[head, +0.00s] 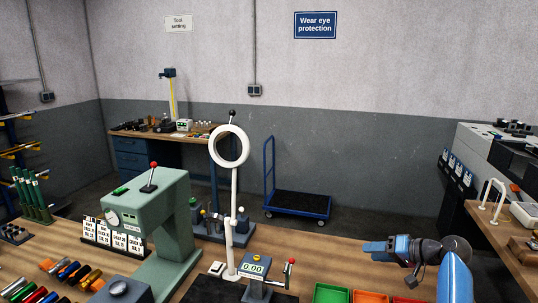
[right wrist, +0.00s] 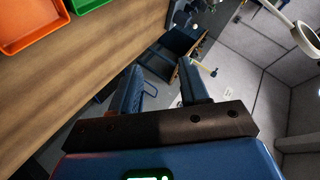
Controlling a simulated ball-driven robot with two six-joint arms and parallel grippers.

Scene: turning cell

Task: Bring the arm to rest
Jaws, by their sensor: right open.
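My right arm (head: 455,280) comes in from the lower right in the head view. Its right gripper (head: 371,251) points left, above the right part of the wooden bench (head: 335,248). In the right wrist view the two blue fingers of the right gripper (right wrist: 160,85) stand apart with nothing between them. The gripper looks clear of the bench and touches nothing that I can see. My left gripper is not in view.
Below the right gripper are a green tray (head: 331,292) and an orange tray (head: 370,297). A white ring lamp (head: 229,146) and a green press (head: 160,225) stand further left. A blue cart (head: 297,203) is on the floor behind.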

